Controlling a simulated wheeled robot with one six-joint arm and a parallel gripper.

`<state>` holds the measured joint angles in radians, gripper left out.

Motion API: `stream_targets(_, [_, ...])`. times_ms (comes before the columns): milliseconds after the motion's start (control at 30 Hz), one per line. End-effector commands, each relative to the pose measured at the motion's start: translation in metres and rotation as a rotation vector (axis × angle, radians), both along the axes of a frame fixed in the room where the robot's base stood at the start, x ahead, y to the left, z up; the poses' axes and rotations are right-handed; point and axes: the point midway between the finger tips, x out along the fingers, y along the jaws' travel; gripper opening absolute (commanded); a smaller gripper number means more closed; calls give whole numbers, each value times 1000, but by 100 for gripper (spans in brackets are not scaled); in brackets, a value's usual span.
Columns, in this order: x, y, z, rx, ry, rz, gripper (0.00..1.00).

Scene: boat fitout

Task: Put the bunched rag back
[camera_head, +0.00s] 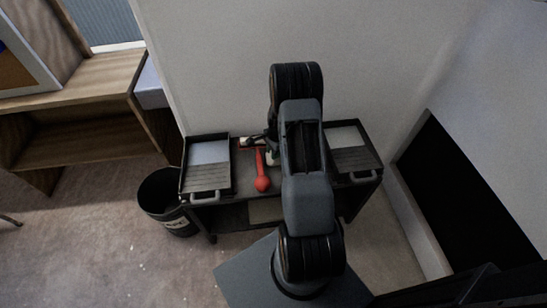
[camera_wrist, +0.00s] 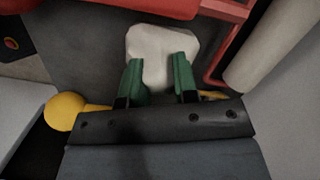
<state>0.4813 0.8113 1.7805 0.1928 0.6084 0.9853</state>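In the wrist view a cream, rounded lump (camera_wrist: 162,42), which looks like the bunched rag, lies just beyond and between my fingertips. My gripper (camera_wrist: 159,72) has two green fingers that stand apart, one on each side of the lump's near part. The lump's far part is wider than the gap, and the fingers cover some of its edges. I cannot tell whether they touch it. In the head view my arm reaches down over a dark cart (camera_head: 234,214) and hides most of the gripper and the rag.
A red tool (camera_head: 262,182) lies on the cart between two trays (camera_head: 207,185) (camera_head: 352,160). In the wrist view a yellow ball-ended thing (camera_wrist: 62,111) is at left, a beige cylinder (camera_wrist: 262,50) at right. A dark bin (camera_head: 170,205) stands left of the cart; a wall is behind.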

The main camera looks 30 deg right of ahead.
Motion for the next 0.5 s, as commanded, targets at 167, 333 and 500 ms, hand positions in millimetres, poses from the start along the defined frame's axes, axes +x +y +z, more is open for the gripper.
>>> stream_targets(167, [0, 0, 0, 0, 0, 0, 7])
stream_targets(333, [0, 0, 0, 0, 0, 0, 0])
stream_targets(500, [0, 0, 3, 0, -1, 0, 0])
